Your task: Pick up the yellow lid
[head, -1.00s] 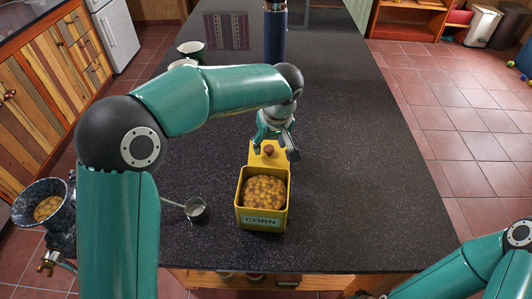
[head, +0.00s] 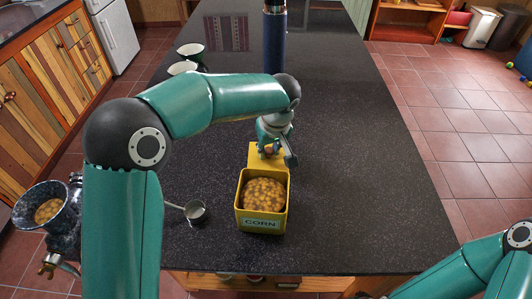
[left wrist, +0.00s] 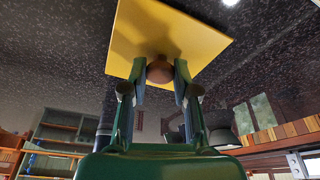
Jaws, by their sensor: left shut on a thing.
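The yellow lid (head: 262,163) lies just behind the yellow corn canister (head: 262,222), with its brown knob upward. In the left wrist view the lid (left wrist: 190,30) shows as a flat yellow square with the round knob (left wrist: 160,70). My left gripper (head: 270,151) comes from above, with its fingers (left wrist: 160,72) closed on both sides of the knob. I cannot tell whether the lid touches the counter.
The dark speckled counter (head: 350,200) is clear to the right. A metal scoop (head: 195,211) lies left of the canister. A grinder with corn in its hopper (head: 45,212) is at the left edge. Two cups (head: 190,50) and a blue bottle (head: 275,40) stand farther back.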

